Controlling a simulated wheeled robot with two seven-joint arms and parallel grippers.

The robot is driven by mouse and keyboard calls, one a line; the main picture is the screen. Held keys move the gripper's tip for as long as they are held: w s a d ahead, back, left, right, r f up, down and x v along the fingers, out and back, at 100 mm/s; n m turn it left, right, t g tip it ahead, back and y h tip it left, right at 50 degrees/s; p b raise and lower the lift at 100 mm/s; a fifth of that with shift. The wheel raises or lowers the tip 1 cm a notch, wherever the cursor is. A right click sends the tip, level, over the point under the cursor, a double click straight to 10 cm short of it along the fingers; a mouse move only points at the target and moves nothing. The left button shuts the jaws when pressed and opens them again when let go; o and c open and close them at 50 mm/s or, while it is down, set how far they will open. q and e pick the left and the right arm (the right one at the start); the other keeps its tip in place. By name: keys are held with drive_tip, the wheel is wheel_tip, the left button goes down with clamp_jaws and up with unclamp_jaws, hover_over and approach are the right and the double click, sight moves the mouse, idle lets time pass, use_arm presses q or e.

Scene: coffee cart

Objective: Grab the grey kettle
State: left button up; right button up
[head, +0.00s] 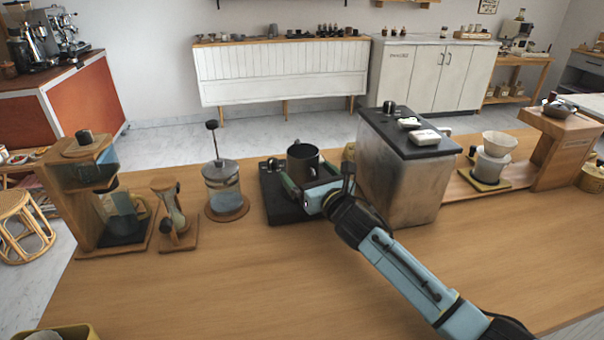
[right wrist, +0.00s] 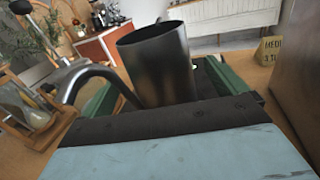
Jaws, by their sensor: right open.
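The grey kettle (head: 302,158) is a dark, open-topped metal vessel standing upright on a black base (head: 279,205) near the middle of the counter. In the right wrist view the kettle (right wrist: 160,62) fills the centre, with its curved gooseneck spout (right wrist: 72,74) toward the left. My right gripper (head: 310,188) is open, low at the kettle's near side. Its green fingers lie on either side of the kettle's body in the right wrist view. The kettle's lower part is hidden by my gripper, so I cannot tell whether the fingers touch it. My left gripper is not in view.
A French press (head: 222,188) on a wooden coaster stands left of the base. A large metal machine (head: 402,175) stands close on the right, beside my right arm. A wooden-framed brewer (head: 92,190) and a small hourglass-shaped item (head: 172,208) are farther left. The front counter is mostly clear.

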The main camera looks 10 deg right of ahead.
drive_tip(key=shift+w+a, duration=0.1)
drive_tip(key=shift+w, duration=0.5)
drive_tip(key=c, duration=1.3)
drive_tip(key=shift+c, duration=0.5)
